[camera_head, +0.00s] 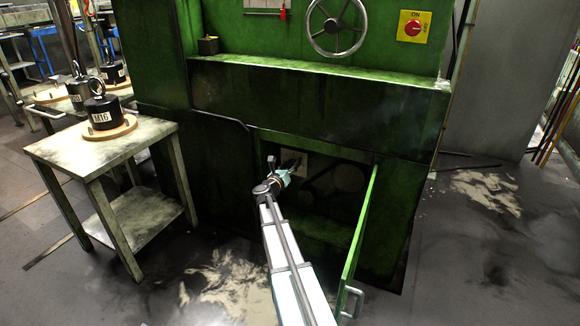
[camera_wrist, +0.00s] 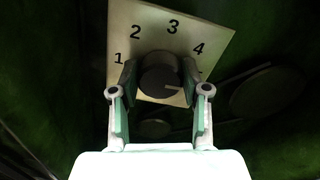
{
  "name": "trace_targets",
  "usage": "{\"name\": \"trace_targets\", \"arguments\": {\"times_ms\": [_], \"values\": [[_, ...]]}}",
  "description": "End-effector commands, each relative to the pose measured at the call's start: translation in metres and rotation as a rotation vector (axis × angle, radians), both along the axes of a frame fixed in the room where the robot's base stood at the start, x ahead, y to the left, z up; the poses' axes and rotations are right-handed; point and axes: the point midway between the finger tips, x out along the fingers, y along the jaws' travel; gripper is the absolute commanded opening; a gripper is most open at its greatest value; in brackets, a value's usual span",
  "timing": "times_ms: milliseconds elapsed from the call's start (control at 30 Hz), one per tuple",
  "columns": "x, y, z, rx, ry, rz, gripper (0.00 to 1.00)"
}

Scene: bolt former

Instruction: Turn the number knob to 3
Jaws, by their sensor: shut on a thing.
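The number knob (camera_wrist: 160,72) is a dark round knob on a pale square plate (camera_wrist: 190,30) that looks tilted in the wrist view. The numbers 1, 2, 3 and 4 show in an arc around it, and a further mark at the right is mostly hidden by a finger. A light line on the knob points right, below the 4. My gripper (camera_wrist: 159,82) has one finger on each side of the knob and is shut on it. In the head view my gripper (camera_head: 284,176) reaches into the machine's opening, in front of the plate (camera_head: 293,160).
The green machine's lower door (camera_head: 360,235) stands open to the right of my arm. Dark round parts (camera_head: 348,178) lie inside the opening, right of the plate. A small table (camera_head: 70,150) with a weight marked M16 (camera_head: 102,112) stands at the left.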

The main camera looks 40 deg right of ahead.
Motion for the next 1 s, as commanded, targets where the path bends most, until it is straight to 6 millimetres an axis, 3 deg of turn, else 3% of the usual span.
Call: {"name": "trace_targets", "arguments": {"times_ms": [367, 1000], "values": [[0.0024, -0.0008, 0.0057, -0.11, 0.221, 0.001, 0.11], [0.0043, -0.0005, 0.0035, -0.384, 0.765, 0.001, 0.11]]}}
